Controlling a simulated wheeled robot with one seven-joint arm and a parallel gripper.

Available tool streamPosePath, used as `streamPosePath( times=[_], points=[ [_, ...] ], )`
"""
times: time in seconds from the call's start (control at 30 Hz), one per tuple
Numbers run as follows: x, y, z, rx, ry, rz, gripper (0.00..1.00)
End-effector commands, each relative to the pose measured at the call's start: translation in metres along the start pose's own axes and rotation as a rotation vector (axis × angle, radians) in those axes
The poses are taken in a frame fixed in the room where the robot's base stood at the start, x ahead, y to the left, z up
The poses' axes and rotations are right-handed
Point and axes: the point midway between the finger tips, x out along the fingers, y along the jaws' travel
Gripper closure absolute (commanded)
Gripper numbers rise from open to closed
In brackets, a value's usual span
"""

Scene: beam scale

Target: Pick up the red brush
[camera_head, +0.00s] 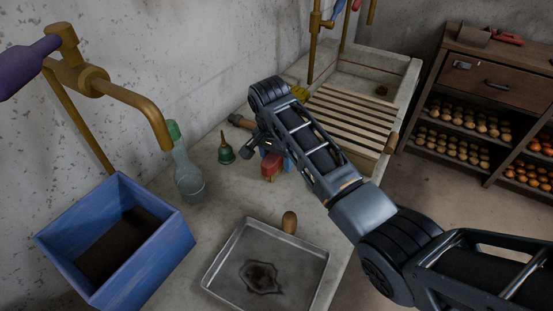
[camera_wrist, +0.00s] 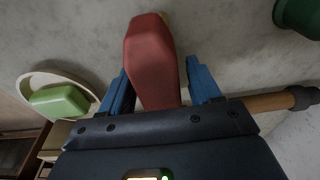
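The red brush (camera_head: 271,167) sits on the stone counter below my wrist, partly hidden by my gripper in the head view. In the wrist view the red brush (camera_wrist: 151,58) shows as a long, faceted red body pointing away from me. My gripper (camera_wrist: 161,80) has its blue fingers apart, one on each side of the brush's near part. Narrow gaps seem to show between the fingers and the brush. The blue fingertips of my gripper (camera_head: 274,160) also show beside the brush in the head view. The brush's underside is hidden.
A green pourer (camera_head: 226,151), a glass bottle (camera_head: 188,173), a blue box (camera_head: 128,243) and a metal tray (camera_head: 262,268) stand on the counter. A wooden handle (camera_wrist: 270,102) lies close right of my gripper; green soap (camera_wrist: 59,102) sits in a dish at left.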

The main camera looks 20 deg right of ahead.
Motion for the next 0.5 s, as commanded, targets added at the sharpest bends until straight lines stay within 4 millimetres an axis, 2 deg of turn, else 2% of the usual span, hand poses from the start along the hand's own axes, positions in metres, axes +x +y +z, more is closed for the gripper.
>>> streamPosePath(
  times=[0.07, 0.5],
  points=[
    [-0.0001, 0.0, 0.0001, 0.0, 0.0, 0.0, 0.45],
    [-0.0002, 0.0, 0.0002, 0.0, 0.0, 0.0, 0.87]
  ],
)
